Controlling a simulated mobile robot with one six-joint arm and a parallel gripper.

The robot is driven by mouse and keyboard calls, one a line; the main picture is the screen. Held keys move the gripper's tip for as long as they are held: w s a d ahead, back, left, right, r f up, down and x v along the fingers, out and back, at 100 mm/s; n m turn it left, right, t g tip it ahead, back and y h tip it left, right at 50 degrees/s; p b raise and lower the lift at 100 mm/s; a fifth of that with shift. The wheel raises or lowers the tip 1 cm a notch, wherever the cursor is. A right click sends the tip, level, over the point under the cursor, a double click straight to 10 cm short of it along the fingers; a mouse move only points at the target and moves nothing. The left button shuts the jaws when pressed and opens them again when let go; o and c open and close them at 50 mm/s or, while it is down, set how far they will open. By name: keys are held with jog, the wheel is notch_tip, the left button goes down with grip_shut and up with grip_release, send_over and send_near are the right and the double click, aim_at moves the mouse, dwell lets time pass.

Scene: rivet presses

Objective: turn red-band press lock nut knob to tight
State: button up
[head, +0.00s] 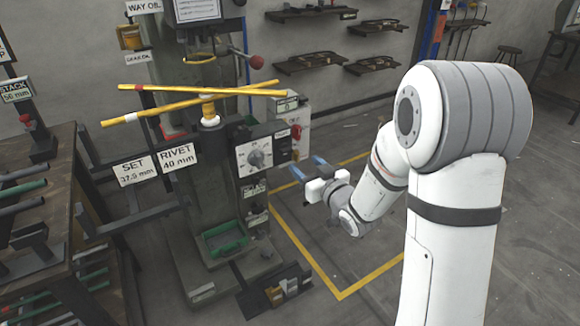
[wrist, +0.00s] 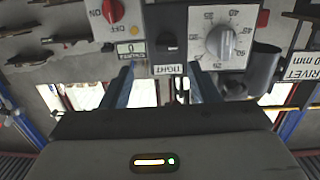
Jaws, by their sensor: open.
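In the wrist view, a small black knob (wrist: 167,42) sits on that box beside a white label reading TIGHT (wrist: 168,69). Its setting is too dark to tell. My gripper (head: 308,166) is open and empty, just right of the control box. In the wrist view my gripper's blue fingers (wrist: 160,82) are spread to either side below the label, apart from the knob.
Beside the knob are a white dial with a silver knob (wrist: 220,42) and a red ON/OFF switch (wrist: 113,10). A small counter (wrist: 130,48) is near the switch. Long yellow bars (head: 200,99) cross the press front. The floor inside the yellow line (head: 372,278) is clear.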

aim_at(287, 153)
jog(key=shift+y, duration=0.4)
jog(key=x, duration=0.8)
jog(key=shift+s+a+f+b, duration=0.15)
jog(key=shift+a+f+b, duration=0.1)
jog(key=shift+a+b, duration=0.15)
jog(key=c, duration=0.9)
jog(key=shift+c, duration=0.4)
